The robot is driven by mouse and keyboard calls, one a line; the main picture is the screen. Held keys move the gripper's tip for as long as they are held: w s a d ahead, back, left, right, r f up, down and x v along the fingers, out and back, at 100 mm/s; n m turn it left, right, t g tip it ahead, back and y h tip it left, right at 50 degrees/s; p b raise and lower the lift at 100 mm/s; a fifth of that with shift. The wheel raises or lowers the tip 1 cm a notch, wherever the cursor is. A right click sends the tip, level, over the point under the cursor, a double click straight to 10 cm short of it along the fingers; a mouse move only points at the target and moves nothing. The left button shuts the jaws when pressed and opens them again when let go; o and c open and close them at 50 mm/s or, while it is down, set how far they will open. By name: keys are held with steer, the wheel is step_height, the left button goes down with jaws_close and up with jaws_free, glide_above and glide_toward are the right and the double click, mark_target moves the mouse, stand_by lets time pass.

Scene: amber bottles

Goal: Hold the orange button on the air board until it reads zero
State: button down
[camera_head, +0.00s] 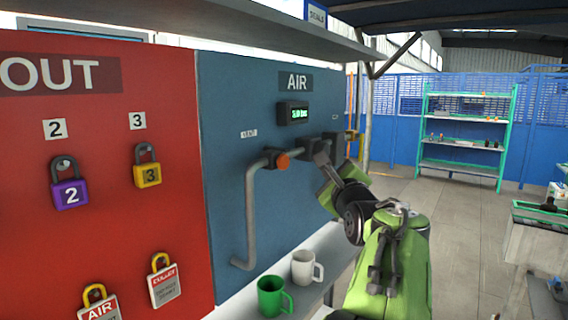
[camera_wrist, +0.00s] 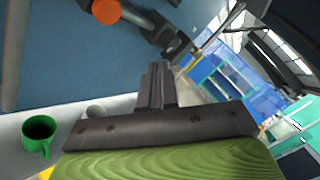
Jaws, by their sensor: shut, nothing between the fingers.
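The blue AIR board (camera_head: 225,150) stands at the middle of the head view. Its orange button (camera_head: 283,161) sits on a dark block on the grey pipe, right of a small VENT label. The button also shows at the top of the wrist view (camera_wrist: 106,11). A black display (camera_head: 293,113) above it shows green digits, too small to read surely. My gripper (camera_head: 322,158) is shut and empty, right of the button and apart from it. In the wrist view its closed fingers (camera_wrist: 156,85) point up toward the board.
A green mug (camera_head: 271,297) and a white mug (camera_head: 303,267) stand on the ledge below the board. The grey pipe (camera_head: 250,215) runs down the board. Left is a red lockout board (camera_head: 110,200) with padlocks and tags. Open floor (camera_head: 420,210) lies to the right.

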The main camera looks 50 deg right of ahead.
mark_target(282, 161)
steer(key=w+p, duration=0.1)
steer(key=w, duration=0.7)
steer(key=shift+w+a+p, duration=0.2)
steer(key=shift+a+p, duration=0.2)
stand_by(1.5)
steer(key=shift+w, duration=0.4)
